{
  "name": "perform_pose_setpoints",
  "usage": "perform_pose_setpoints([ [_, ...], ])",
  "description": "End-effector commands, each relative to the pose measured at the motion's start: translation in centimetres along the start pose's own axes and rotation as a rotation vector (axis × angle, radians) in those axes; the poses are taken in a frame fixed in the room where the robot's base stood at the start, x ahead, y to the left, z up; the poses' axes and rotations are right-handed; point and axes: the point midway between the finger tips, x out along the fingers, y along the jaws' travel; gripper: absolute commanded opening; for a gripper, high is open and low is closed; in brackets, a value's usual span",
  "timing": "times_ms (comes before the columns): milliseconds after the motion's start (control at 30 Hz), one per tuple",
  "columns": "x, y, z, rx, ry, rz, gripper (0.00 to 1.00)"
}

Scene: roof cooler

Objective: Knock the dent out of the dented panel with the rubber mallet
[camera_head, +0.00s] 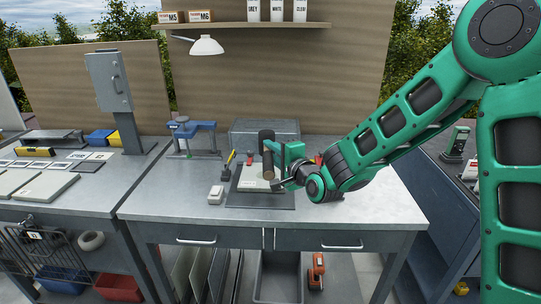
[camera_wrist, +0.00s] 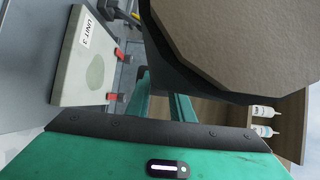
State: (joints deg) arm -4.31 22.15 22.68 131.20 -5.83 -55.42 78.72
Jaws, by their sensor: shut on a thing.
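My gripper (camera_head: 283,158) is shut on the rubber mallet (camera_head: 266,139), held above the work mat on the middle bench. In the wrist view the mallet (camera_wrist: 235,40) looms close and large, with a brown many-sided face and dark sides; it hides part of the scene behind. The pale dented panel (camera_head: 252,178) lies on the dark mat below the mallet, partly hidden by my arm. In the wrist view the panel (camera_wrist: 75,83) bears a "UNIT 3" label and a darker round patch, apparently the dent. The mallet appears apart from the panel.
Red clamps (camera_wrist: 118,54) grip the panel's edge. A yellow-and-black tool (camera_head: 229,163) and a small pale box (camera_head: 216,194) sit left of the mat. A blue-grey clamp stand (camera_head: 193,135) is further back. The bench's front right (camera_head: 370,210) is clear.

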Motion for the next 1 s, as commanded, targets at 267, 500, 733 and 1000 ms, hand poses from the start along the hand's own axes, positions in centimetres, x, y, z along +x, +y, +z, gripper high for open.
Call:
perform_pose_setpoints([
  [267,0.3,2.6,-0.2,0.004,0.000,0.003,0.00],
  [500,0.8,7.1,-0.4,0.003,0.000,0.002,0.00],
  [733,0.9,8.1,-0.4,0.000,0.001,-0.002,0.00],
  [1000,0.6,5.4,-0.2,-0.002,-0.001,-0.008,0.00],
])
